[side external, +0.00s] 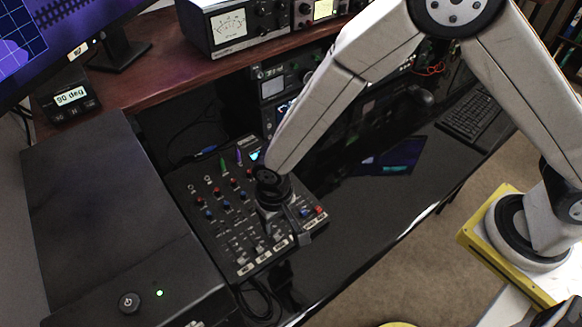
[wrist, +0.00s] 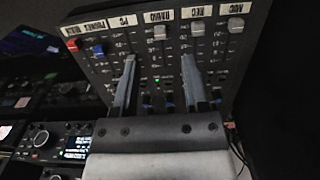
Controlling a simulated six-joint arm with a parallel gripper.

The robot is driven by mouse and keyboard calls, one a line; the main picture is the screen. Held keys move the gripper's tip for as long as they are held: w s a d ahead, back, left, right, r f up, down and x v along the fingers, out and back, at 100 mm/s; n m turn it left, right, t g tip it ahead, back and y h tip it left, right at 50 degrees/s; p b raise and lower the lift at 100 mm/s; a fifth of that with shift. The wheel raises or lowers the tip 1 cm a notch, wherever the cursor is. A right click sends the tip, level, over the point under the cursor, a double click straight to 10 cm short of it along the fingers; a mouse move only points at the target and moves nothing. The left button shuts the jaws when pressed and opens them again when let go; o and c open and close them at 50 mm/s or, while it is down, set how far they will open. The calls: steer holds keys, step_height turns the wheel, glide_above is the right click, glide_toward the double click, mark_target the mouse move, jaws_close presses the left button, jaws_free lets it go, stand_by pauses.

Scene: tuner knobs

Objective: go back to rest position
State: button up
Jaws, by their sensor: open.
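The black mixer panel (side external: 222,231) lies on the dark desk, with rows of red and blue knobs, white sliders and white labels along its front edge. My gripper (side external: 285,240) is over its right front part and points down. In the wrist view the gripper (wrist: 159,65) is open, its two fingers apart with nothing held between them. The panel (wrist: 142,42) appears upside down there, with labels such as PC and RADIO. A red knob (wrist: 72,45) and a blue knob (wrist: 98,50) are left of the fingers. I cannot tell whether the fingertips touch the panel.
A large black box (side external: 100,200) with a green light stands left of the panel. A wooden shelf (side external: 160,75) with a meter unit (side external: 235,25) is behind. A keyboard (side external: 472,112) lies at the right. The glossy desk (side external: 365,215) right of the panel is largely clear.

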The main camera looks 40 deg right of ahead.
steer(key=shift+r, duration=0.35)
steer(key=d+r+t, duration=0.1)
steer(key=d+r, duration=0.8)
steer(key=d, duration=0.5)
steer(key=s+d+r, duration=0.2)
steer(key=s+d, duration=0.1)
steer(key=d, duration=0.3)
steer(key=s+d+r+t, duration=0.1)
steer(key=s+d+r, duration=0.1)
steer(key=d, duration=0.3)
steer(key=shift+s+d+r+t, duration=0.3)
steer(key=shift+s+d+r, duration=0.1)
steer(key=shift+r, duration=0.1)
